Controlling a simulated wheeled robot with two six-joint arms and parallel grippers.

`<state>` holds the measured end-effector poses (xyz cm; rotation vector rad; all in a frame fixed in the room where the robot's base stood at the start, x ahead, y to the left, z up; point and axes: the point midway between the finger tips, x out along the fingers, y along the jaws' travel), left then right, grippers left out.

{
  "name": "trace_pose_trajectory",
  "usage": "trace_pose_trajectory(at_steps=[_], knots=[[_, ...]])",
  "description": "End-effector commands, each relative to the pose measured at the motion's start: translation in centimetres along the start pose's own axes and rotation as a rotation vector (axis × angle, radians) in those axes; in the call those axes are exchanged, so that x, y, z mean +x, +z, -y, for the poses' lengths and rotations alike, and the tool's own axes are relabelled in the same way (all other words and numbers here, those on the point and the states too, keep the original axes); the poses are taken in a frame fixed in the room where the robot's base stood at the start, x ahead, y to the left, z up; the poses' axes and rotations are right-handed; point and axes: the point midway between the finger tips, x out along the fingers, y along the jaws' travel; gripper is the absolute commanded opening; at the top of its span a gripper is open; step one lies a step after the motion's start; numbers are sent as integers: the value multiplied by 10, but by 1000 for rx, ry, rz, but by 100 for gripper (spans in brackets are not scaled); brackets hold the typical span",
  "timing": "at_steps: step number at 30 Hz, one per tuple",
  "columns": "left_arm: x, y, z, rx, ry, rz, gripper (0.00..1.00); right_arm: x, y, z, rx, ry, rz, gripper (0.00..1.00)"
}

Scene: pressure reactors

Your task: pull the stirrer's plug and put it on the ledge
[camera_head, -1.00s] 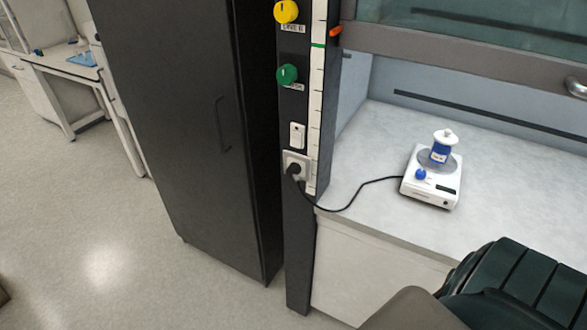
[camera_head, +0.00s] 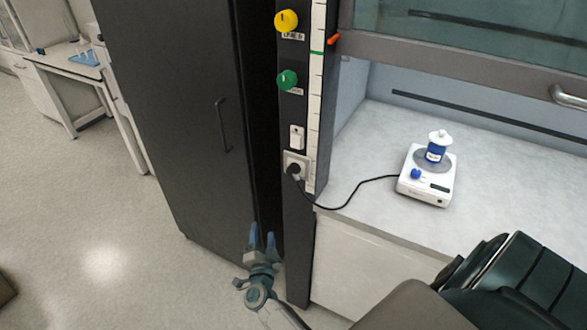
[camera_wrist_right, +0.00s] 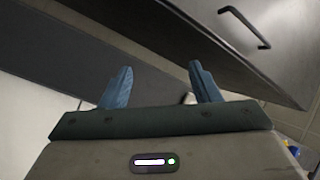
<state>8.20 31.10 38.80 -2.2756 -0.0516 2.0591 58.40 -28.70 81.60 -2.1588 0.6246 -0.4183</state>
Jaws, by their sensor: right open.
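The stirrer's black plug (camera_head: 293,169) sits in the white socket (camera_head: 303,160) on the dark post of the hood. Its black cord (camera_head: 347,203) runs over the worktop to the white stirrer (camera_head: 428,184), which carries a blue and white jar (camera_head: 437,147). My right gripper (camera_head: 263,237) is open and empty, below the plug and a little to its left, in front of the dark cabinet. In the right wrist view its blue fingers (camera_wrist_right: 157,88) stand apart with nothing between them. My left gripper is not in view.
The pale worktop (camera_head: 360,150) has free room around the stirrer. A raised sash with a metal handle (camera_head: 569,97) hangs above it. A white switch (camera_head: 297,137), green knob (camera_head: 287,79) and yellow knob (camera_head: 286,21) are above the socket. A tall dark cabinet (camera_head: 170,100) stands left.

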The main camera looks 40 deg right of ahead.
Motion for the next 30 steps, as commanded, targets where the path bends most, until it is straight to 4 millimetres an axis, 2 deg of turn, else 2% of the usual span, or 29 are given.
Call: trace_pose_trajectory(at_steps=[1, 6, 9, 12, 17, 30], knots=[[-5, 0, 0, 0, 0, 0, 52, 10, -19, 23, 69, 11, -67, 56], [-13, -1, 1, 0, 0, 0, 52, 27, -76, 72, 300, 89, -275, 56], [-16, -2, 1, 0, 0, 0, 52, 31, -103, 92, 427, 145, -371, 56], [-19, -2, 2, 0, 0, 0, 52, 32, -122, 105, 524, 196, -437, 56], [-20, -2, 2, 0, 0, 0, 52, 30, -135, 113, 603, 244, -485, 56], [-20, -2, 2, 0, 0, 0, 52, 31, -136, 112, 609, 248, -489, 56]])
